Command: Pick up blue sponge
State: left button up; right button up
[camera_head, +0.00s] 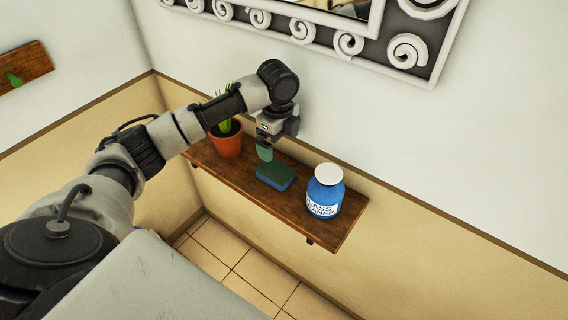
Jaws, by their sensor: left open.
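The blue sponge (275,178), with a dark green top, lies flat on the wooden wall shelf (236,176), between a potted plant and a blue jar. My left gripper (265,152) points down just above the back left part of the sponge. Its greenish fingertip overlaps the sponge's far edge in the picture, and I cannot tell whether they touch. The left gripper is open, with nothing seen between its fingers. My right gripper is not in view.
A blue glass cleaner jar (324,192) with a white lid stands right of the sponge. A potted plant (227,142) stands to the left, partly behind my arm. A white-framed mirror (340,42) hangs above. Another small shelf (22,66) is on the left wall.

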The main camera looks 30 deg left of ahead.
aim_at(277, 170)
pick_arm(q)
jog(key=f, duration=0.1)
jog(key=s+f, duration=0.1)
jog(key=f, duration=0.1)
jog(key=shift+s+f+p, duration=0.1)
jog(key=shift+f+p, duration=0.2)
jog(key=shift+f, duration=0.6)
notch_tip(277, 170, down, 4)
jog(key=shift+d+f+p, duration=0.1)
jog(key=shift+f+p, duration=0.15)
jog(key=shift+p, duration=0.7)
jog(key=shift+f, duration=0.3)
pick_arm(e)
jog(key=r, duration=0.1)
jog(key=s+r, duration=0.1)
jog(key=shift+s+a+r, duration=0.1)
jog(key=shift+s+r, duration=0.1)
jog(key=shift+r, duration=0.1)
pick_arm(q)
jog(key=shift+c, duration=0.5)
jog(key=c, duration=0.9)
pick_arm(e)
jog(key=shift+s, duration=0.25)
